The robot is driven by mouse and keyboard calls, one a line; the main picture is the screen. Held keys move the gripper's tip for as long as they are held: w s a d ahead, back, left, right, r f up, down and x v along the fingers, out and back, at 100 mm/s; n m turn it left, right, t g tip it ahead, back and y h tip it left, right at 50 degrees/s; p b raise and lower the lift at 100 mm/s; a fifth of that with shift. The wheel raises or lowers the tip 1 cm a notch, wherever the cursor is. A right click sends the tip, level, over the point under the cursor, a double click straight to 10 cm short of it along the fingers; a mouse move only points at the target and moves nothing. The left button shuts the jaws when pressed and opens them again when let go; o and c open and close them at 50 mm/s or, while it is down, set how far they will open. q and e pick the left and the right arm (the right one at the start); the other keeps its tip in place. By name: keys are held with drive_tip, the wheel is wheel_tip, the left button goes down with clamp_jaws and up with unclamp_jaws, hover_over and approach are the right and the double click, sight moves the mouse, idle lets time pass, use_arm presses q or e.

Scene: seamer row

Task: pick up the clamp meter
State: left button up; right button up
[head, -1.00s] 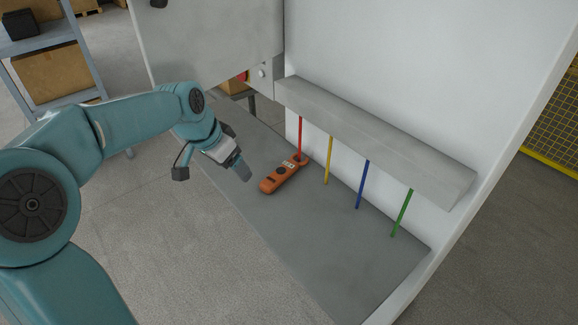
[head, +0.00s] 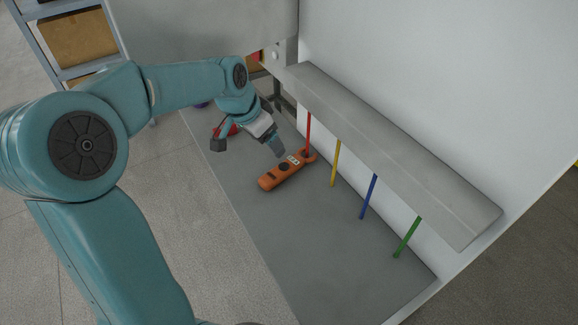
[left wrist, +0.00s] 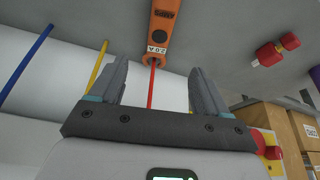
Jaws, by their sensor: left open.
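The orange clamp meter (head: 282,174) lies on the grey shelf (head: 310,240), with its jaw end by the red wire (head: 308,135). In the left wrist view, the clamp meter (left wrist: 162,28) is at the top centre, with the red wire (left wrist: 151,88) running from its jaw end down between my fingers in the picture. Whether the jaw is around the wire or only beside it I cannot tell. My left gripper (head: 278,152) is above and close to the meter, apart from it. The left wrist view shows the gripper (left wrist: 155,80) open with nothing held. My right gripper is not in view.
Yellow (head: 335,163), blue (head: 368,196) and green (head: 407,237) wires run from the grey ledge (head: 400,150) to the shelf. The ledge overhangs the back of the shelf. A red object (left wrist: 277,48) lies right of the meter in the left wrist view. The shelf's front part is clear.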

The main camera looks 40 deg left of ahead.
use_arm(q)
hover_over(284, 167)
drive_tip(key=s, duration=0.3)
drive_tip(key=f, duration=0.7)
drive_tip(key=shift+w+a+f, duration=0.15)
drive_tip(key=shift+a+f, duration=0.1)
drive_tip(key=shift+f, duration=0.15)
drive_tip(key=x, duration=0.5)
drive_tip(key=shift+w+d+f+p, duration=0.1)
drive_tip(key=shift+w+f+p, duration=0.15)
drive_tip(key=shift+w+p, duration=0.15)
drive_tip(key=shift+s, duration=0.15)
drive_tip(key=shift+r, duration=0.1)
drive_tip(key=shift+c, duration=1.2)
drive_tip(key=c, duration=1)
